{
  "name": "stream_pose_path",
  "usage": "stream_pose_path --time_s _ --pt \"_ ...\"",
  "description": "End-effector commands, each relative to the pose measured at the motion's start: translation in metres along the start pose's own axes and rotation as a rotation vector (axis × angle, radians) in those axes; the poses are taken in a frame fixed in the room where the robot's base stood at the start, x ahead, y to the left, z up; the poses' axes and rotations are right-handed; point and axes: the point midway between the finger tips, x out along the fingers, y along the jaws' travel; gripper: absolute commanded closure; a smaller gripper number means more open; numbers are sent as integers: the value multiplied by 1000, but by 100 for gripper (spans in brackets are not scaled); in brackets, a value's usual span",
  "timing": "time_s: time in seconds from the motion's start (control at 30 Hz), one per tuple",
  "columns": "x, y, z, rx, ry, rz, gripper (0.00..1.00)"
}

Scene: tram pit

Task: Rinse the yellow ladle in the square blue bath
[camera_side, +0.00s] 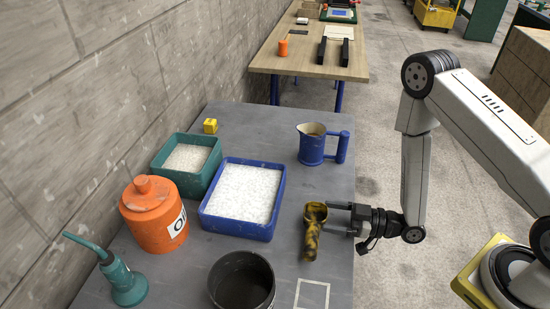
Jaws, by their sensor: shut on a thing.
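The yellow ladle (313,232) is at the right part of the grey table, with dark smears on its lower part. My gripper (338,219) reaches in from the right and is shut on the ladle. I cannot tell whether the ladle touches the table top. The square blue bath (240,231) stands to the left of the ladle and is filled with white, foamy-looking contents. A gap of bare table lies between the bath and the ladle.
A green bath (163,178), an orange oil can (150,225), a teal oiler (124,281) and a dark pot (217,293) surround the blue bath. A blue jug (312,149) stands behind the ladle. A yellow cube (210,126) and a white outlined square (299,297) also show.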

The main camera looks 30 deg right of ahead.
Motion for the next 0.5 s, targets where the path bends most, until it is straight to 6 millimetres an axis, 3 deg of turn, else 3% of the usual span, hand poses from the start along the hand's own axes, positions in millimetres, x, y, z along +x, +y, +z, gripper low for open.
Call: stream_pose_path --time_s 0.5 --pt "0 0 5 0 1 0 77"
